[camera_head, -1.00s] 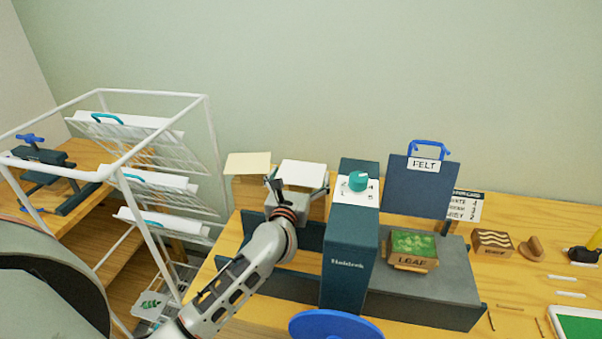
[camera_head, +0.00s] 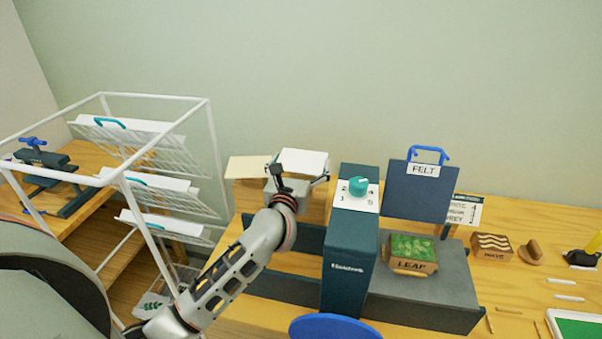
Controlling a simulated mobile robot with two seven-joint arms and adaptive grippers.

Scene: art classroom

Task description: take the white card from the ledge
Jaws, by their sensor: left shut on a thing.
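The white card (camera_head: 303,162) is at the back of the table, just above the wooden ledge. My left gripper (camera_head: 298,181) is at its near edge and shut on it, the fingers partly hidden by the wrist. The card looks slightly raised and tilted. A cream card (camera_head: 248,167) lies on the ledge (camera_head: 249,194) to its left. The gripper body hides part of the ledge under the white card. My right gripper is out of view.
A dark teal press (camera_head: 350,245) with a dial stands right of my left arm. A blue FELT panel (camera_head: 419,193) and a LEAF block (camera_head: 413,254) are further right. A white wire rack (camera_head: 214,150) holding sheets stands on the left.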

